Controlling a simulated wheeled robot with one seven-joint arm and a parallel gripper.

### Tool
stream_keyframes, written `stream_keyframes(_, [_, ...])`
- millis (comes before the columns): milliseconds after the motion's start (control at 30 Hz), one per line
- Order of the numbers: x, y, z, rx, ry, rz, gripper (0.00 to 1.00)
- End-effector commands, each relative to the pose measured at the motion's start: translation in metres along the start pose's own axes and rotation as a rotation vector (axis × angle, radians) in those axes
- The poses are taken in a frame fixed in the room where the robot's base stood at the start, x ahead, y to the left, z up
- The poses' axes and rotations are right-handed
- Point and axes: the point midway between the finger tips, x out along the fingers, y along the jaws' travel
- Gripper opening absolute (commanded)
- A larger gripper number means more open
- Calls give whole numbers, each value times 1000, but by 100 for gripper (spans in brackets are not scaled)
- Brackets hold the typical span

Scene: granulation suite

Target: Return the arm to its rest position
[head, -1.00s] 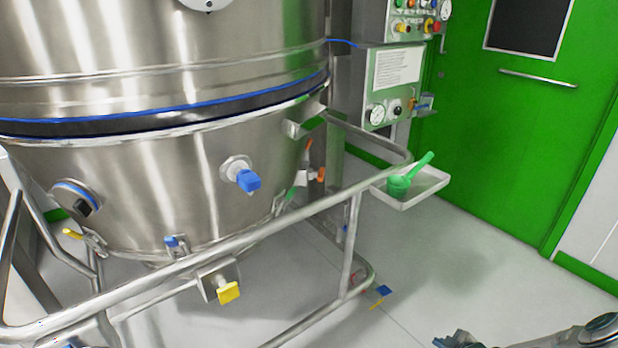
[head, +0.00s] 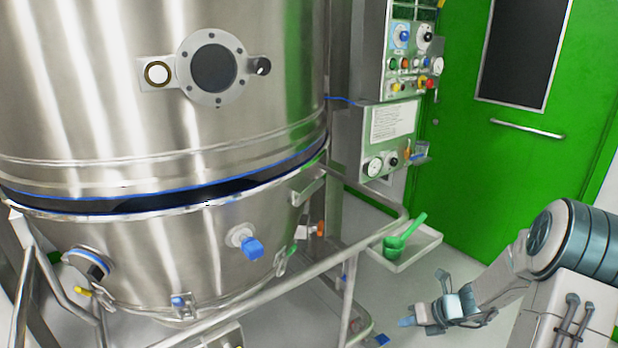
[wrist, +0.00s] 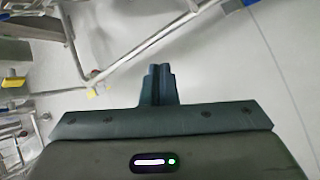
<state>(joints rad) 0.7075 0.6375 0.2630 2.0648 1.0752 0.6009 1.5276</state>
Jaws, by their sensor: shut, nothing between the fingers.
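My gripper (head: 408,321) shows at the lower right of the head view, in front of the steel rail, with my arm bent behind it at the right edge. In the wrist view my gripper (wrist: 158,70) has its two dark fingers together with nothing between them. The fingers point out over the pale floor, apart from the rail frame.
A large steel vessel (head: 150,130) fills the left. A tubular rail (head: 290,275) runs around it. A control panel (head: 392,140) and green door (head: 470,150) stand behind. Floor (wrist: 235,75) is open.

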Motion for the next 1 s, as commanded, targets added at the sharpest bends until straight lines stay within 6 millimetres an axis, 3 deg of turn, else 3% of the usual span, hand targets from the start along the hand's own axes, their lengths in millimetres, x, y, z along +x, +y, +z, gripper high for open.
stream_keyframes(33, [-22,27,12,-147,28,-2,0])
stream_keyframes(100, [-41,55,18,-348,70,2,0])
stream_keyframes(500, [-159,197,24,-1447,312,72,0])
stream_keyframes(800, [-252,272,6,-2208,513,176,0])
stream_keyframes(1000, [-306,302,-10,-2640,656,265,0])
